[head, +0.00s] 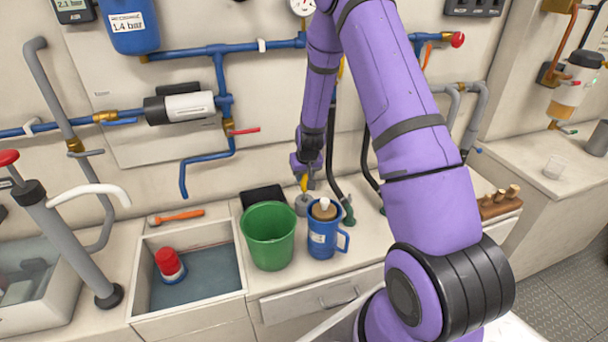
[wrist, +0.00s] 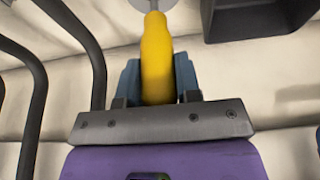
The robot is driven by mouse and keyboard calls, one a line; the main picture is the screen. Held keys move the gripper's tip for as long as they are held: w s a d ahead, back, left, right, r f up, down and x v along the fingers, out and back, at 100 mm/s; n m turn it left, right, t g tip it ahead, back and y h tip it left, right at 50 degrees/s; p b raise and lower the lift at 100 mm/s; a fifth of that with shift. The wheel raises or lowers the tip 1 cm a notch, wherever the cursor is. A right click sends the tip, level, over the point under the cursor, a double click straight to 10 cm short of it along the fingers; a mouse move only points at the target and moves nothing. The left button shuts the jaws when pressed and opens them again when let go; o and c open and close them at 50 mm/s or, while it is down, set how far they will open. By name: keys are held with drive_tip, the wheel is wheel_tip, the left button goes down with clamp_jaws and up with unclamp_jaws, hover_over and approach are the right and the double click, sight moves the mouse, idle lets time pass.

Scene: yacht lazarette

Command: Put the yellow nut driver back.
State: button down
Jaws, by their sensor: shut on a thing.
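The yellow nut driver (head: 304,183) is near the back of the counter, largely hidden by my gripper and arm in the head view. In the wrist view its yellow handle (wrist: 156,60) lies between the two blue-grey fingers of my gripper (wrist: 158,78), which is shut on it. My gripper also shows in the head view (head: 306,172), low over the counter. A round grey piece (head: 302,205) is just below the driver. Its pale edge shows at the top of the wrist view (wrist: 152,4). I cannot tell whether the driver touches it or stands in it.
A dark open box (head: 263,196) is left of the gripper. A green bucket (head: 268,238) and a blue jug (head: 322,240) stand in front. Dark hoses (head: 338,165) hang close on the right. A sink (head: 205,280) with a red-capped container (head: 169,262) is at left.

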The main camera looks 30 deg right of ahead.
drive_tip(key=shift+f, duration=0.15)
drive_tip(key=c, duration=0.8)
unclamp_jaws()
drive_tip(key=s+a+r+n, duration=0.1)
drive_tip(key=s+a+r, duration=0.35)
drive_tip(key=r, duration=0.65)
drive_tip(key=s+a+r+t+y, duration=0.1)
drive_tip(key=s+a+r, duration=0.2)
drive_tip(key=s+r, duration=0.55)
drive_tip(key=s+a+r+n, duration=0.1)
drive_tip(key=s+a+r, duration=0.2)
drive_tip(key=r, duration=1)
drive_tip(key=s+a+r, duration=0.2)
drive_tip(key=s+r, duration=0.2)
drive_tip(key=s, duration=0.5)
drive_tip(key=s+a+r+n, duration=0.1)
drive_tip(key=s+a+r, duration=0.2)
drive_tip(key=s, duration=0.7)
drive_tip(key=shift+r+t, duration=0.4)
drive_tip(key=shift+r, duration=0.05)
